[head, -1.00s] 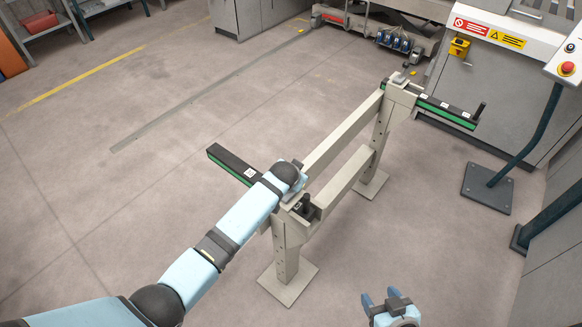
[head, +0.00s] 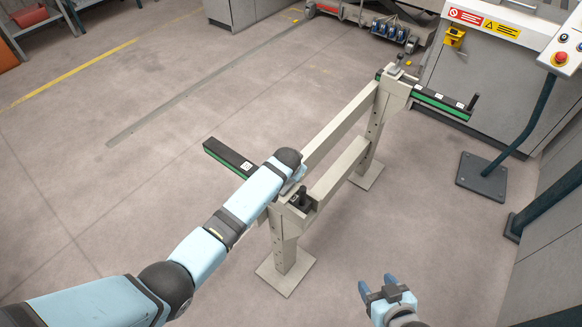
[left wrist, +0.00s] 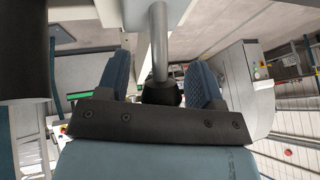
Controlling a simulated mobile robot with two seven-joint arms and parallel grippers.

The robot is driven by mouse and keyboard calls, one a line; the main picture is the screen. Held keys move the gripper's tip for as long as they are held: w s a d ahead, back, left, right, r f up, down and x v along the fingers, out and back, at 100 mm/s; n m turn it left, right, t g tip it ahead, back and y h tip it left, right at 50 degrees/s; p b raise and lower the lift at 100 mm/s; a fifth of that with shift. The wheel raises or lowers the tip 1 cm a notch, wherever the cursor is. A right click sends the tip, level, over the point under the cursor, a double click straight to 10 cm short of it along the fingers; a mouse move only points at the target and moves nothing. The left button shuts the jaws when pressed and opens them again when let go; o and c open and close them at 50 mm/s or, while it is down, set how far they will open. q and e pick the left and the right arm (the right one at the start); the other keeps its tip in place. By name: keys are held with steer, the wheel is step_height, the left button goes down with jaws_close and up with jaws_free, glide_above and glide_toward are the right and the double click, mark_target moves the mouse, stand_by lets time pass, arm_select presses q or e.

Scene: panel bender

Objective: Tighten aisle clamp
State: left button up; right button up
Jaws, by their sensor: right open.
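A beige two-post stand (head: 340,128) carries a clamp at each post top. The far clamp (head: 398,68) has a grey lever on top. The near clamp is mostly hidden by my left gripper (head: 292,176), which is over the near post (head: 285,250). In the left wrist view a grey lever rod (left wrist: 159,45) with a black base (left wrist: 160,93) stands between my left gripper's blue fingers (left wrist: 160,85). The fingers are apart, with gaps beside the rod. My right gripper (head: 377,284) is open and empty, low in front of the stand.
A black and green arm (head: 232,158) juts left from the near post; another (head: 440,103) juts right from the far post. A black knob (head: 300,198) stands by the near post. A control pedestal foot (head: 484,176) is at right. Floor at left is clear.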

arm_select(q)
steer(key=d+v, duration=0.1)
steer(key=v, duration=1.2)
steer(key=shift+s+a+r+p, duration=0.2)
steer(key=shift+a+r+p, duration=0.2)
steer(key=shift+a, duration=0.1)
steer(key=s+a+f+n+t+h+p, duration=0.15)
steer(key=s+a+f, duration=0.3)
steer(key=s, duration=0.55)
steer(key=s+a+f+n+t+h+p, duration=0.1)
steer(key=s+a+f+n, duration=0.1)
steer(key=s+a+f, duration=0.5)
steer(key=s+a+r+t, duration=0.1)
steer(key=s+a+r, duration=0.1)
steer(key=s, duration=0.3)
steer(key=s+a+r+t, duration=0.1)
steer(key=s+a+r, duration=0.2)
steer(key=s, duration=0.3)
steer(key=shift+s+a+r+n+p, duration=0.15)
steer(key=shift+s+n+p, duration=0.15)
steer(key=shift+n+p, duration=0.05)
